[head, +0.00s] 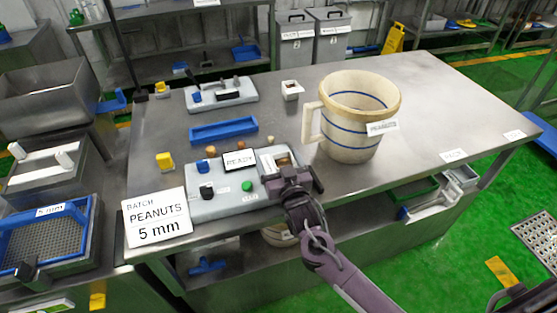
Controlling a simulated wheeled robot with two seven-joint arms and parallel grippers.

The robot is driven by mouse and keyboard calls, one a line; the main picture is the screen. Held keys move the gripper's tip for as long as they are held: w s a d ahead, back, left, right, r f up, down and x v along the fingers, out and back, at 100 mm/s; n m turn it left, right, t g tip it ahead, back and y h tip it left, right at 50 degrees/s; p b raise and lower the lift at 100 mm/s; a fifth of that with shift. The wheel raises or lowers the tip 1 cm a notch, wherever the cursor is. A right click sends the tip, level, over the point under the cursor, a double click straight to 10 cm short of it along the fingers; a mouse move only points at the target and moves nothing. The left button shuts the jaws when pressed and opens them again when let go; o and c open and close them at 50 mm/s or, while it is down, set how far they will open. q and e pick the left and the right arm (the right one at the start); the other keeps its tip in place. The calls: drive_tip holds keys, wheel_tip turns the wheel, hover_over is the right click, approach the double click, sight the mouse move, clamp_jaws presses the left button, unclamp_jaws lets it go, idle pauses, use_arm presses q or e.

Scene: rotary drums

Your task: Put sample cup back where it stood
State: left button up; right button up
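My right gripper (288,178) is over the right end of a grey device (222,206) with a READY display (240,160) and a green button. A small light-walled cup or well with brown content (284,158) shows just beyond the fingers. I cannot tell whether it is the sample cup, or whether the fingers touch it. The gripper hides that end of the device, and its finger opening is unclear. A small white square container (292,90) stands further back on the table. My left gripper is not in view.
A large cream mug marked PEANUTS (350,140) stands close right of my gripper. A blue tray (223,130), yellow blocks (165,161), a second grey device (221,95) and a batch sign (157,217) are left. The steel table's right side (450,115) is clear.

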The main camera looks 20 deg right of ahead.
drive_tip(key=shift+o, duration=1.4)
